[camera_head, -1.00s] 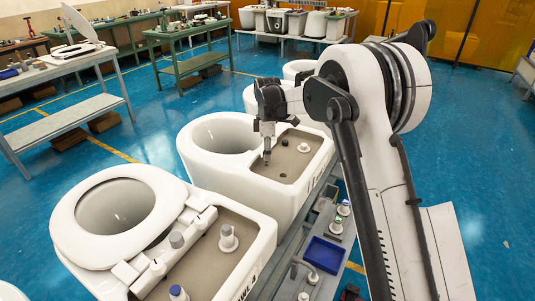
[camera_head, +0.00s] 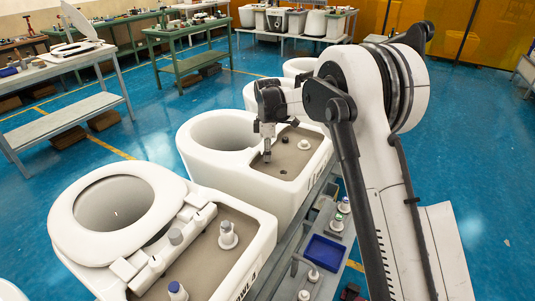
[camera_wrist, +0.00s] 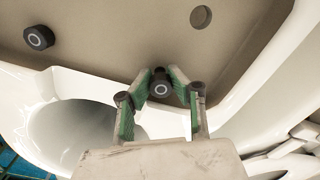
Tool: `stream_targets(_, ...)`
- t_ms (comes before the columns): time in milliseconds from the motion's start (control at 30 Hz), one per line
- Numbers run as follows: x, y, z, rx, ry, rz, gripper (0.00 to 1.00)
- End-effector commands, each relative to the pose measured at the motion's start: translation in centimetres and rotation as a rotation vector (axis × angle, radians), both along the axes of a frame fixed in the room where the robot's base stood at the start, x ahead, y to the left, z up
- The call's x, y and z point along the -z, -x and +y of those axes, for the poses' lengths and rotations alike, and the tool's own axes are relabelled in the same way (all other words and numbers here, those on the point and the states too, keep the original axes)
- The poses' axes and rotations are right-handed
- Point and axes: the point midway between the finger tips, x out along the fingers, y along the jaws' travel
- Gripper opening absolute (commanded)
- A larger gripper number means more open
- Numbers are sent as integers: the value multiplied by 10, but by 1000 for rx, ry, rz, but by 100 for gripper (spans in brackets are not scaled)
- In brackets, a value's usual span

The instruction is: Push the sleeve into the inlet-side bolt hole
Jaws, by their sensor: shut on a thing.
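My gripper (camera_head: 267,156) is over the brown deck (camera_head: 262,172) of the middle white toilet, beside its bowl opening. In the wrist view, its green-padded fingers (camera_wrist: 160,84) are shut on a dark sleeve (camera_wrist: 160,90), whose ringed end faces the camera. I cannot tell whether the sleeve's lower end touches the deck or enters a hole. An open round hole (camera_wrist: 201,18) is at the upper right of the wrist view; a dark hole also shows in the head view (camera_head: 283,174). A second dark ringed sleeve (camera_wrist: 38,37) stands on the deck at the left.
A white-based knob (camera_head: 305,145) stands on the same deck. The front toilet (camera_head: 252,222) carries a seat and fittings. A blue tray (camera_head: 325,251) and several small fittings are on the rail shelf at right. Work tables stand behind, with open blue floor between.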

Motion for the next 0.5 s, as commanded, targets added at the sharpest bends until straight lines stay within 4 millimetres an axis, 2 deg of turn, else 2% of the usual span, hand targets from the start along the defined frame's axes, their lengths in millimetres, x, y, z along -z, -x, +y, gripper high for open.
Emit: stream_targets(500,12,0,0,0,0,0,0)
